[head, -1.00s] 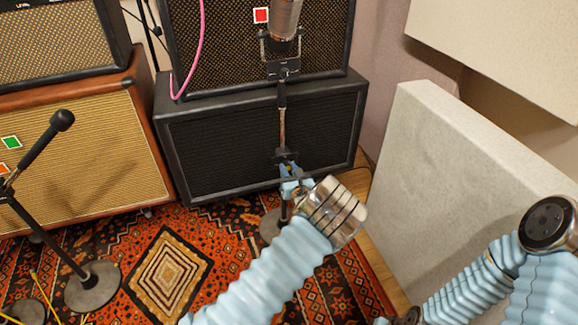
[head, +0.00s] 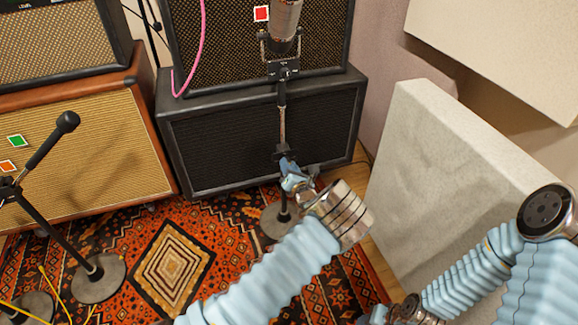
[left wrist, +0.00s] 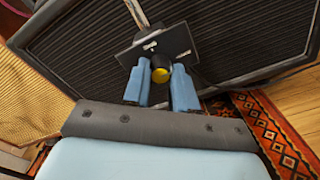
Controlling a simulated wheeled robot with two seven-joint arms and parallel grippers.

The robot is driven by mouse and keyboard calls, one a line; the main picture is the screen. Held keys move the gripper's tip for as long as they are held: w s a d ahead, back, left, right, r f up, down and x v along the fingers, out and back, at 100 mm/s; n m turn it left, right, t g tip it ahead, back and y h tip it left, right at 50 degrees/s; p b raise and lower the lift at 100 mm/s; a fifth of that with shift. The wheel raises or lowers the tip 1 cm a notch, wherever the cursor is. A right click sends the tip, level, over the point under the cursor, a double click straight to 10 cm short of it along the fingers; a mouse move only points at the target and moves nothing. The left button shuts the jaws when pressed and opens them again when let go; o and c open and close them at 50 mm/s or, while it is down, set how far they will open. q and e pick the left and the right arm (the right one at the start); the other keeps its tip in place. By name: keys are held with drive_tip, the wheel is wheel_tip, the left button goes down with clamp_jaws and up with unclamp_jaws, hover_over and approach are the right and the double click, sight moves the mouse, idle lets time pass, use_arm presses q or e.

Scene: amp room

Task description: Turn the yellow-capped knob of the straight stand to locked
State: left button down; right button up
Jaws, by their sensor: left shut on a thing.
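The straight stand (head: 282,124) rises upright in front of the dark speaker cabinet, with a large microphone (head: 285,22) in a cradle at its top. The yellow-capped knob (left wrist: 160,75) shows in the left wrist view on the stand's dark clutch block (left wrist: 157,46). My left gripper (head: 289,168) is at the clutch, and in the left wrist view its blue fingers (left wrist: 161,82) stand on both sides of the knob, shut on it. In the head view the gripper hides the knob. Any lock marking is too small to read. My right gripper is not in view.
A black cabinet (head: 262,140) stands close behind the stand. A tilted microphone stand (head: 55,225) is at the left, before a tan amp (head: 80,145). A pale panel (head: 450,190) leans at the right. Patterned rug (head: 150,225) covers the floor.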

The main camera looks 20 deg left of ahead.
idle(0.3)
use_arm(q)
drive_tip(key=c, duration=0.9)
unclamp_jaws()
drive_tip(key=shift+s, duration=0.1)
drive_tip(key=v, duration=1.3)
drive_tip(key=shift+s+d+p, duration=0.25)
drive_tip(key=shift+d+p, duration=0.05)
drive_tip(key=shift+p, duration=0.05)
drive_tip(key=shift+a, duration=0.1)
